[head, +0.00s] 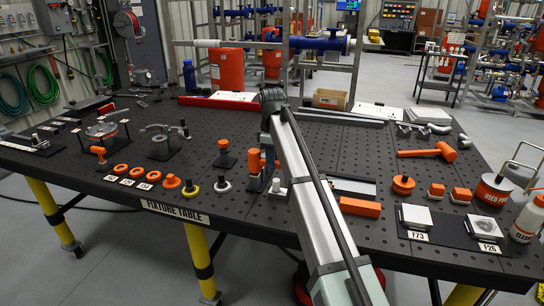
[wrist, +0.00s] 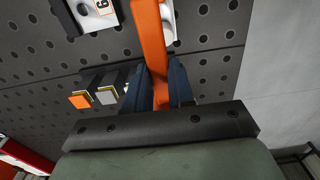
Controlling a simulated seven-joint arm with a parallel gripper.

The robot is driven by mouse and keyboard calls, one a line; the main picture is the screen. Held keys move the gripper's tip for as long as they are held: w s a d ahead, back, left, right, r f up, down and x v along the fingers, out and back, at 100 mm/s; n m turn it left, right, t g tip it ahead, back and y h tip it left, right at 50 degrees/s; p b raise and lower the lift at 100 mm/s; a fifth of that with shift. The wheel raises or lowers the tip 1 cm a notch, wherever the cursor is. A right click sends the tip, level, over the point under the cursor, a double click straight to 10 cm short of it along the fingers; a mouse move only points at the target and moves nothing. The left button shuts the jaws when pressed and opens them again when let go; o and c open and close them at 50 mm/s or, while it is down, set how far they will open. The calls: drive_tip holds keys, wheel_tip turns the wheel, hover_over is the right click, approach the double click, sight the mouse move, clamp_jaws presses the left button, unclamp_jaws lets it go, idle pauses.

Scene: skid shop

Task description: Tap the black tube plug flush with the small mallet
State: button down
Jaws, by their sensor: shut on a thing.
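My gripper (wrist: 158,88) has its dark blue fingers shut on an orange bar (wrist: 152,35) in the wrist view. The bar runs up past the top edge, so its far end is hidden and I cannot tell if it is the small mallet. An orange mallet (head: 428,152) lies at the table's right. A black-topped piece on a white ring (head: 222,185) stands near the front edge; I cannot tell if it is the tube plug.
The dark perforated table (head: 315,150) holds several orange rings (head: 121,170) at front left. Two labelled plates (head: 416,216) lie at front right beside a used-parts container (head: 493,190) and a white bottle (head: 528,220). A red tray (head: 220,102) lies at the back.

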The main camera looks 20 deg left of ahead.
drive_tip(key=shift+r, duration=0.1)
drive_tip(key=shift+r, duration=1.6)
drive_tip(key=shift+f, duration=0.15)
drive_tip(key=shift+f, duration=1.65)
drive_tip(key=shift+r, duration=0.15)
drive_tip(key=shift+r, duration=1.5)
drive_tip(key=shift+f, duration=0.15)
